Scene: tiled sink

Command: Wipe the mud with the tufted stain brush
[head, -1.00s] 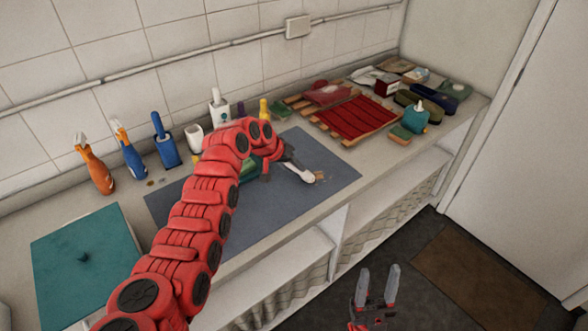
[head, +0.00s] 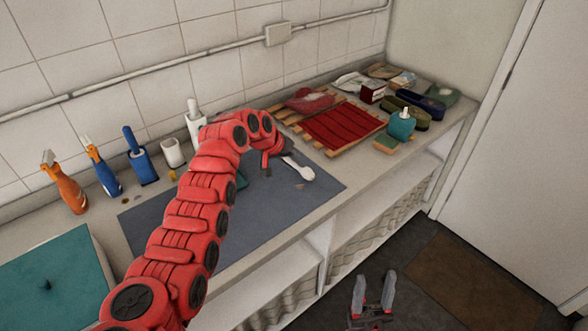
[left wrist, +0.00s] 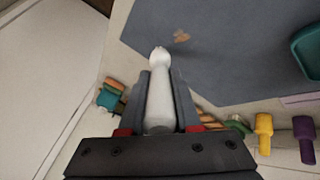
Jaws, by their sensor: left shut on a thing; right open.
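The tufted stain brush (left wrist: 160,100) is white. My left gripper (left wrist: 159,78) is shut on it in the left wrist view, with its rounded white end past the fingertips. In the head view the brush (head: 301,170) shows at the end of my left arm, over the dark grey mat. A small brown mud patch (head: 298,186) lies on the mat close to the brush's end; the mud (left wrist: 181,37) also shows in the left wrist view, apart from the brush end. The bristles cannot be made out. My right gripper (head: 375,278) is open and empty in front of the counter.
The grey mat (head: 270,215) is mostly clear; a green container (left wrist: 308,48) on it is largely hidden by my arm in the head view. Spray bottles (head: 64,184) stand left by the wall. A red cloth (head: 342,126) on a wooden rack and a teal dispenser (head: 401,126) are right.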

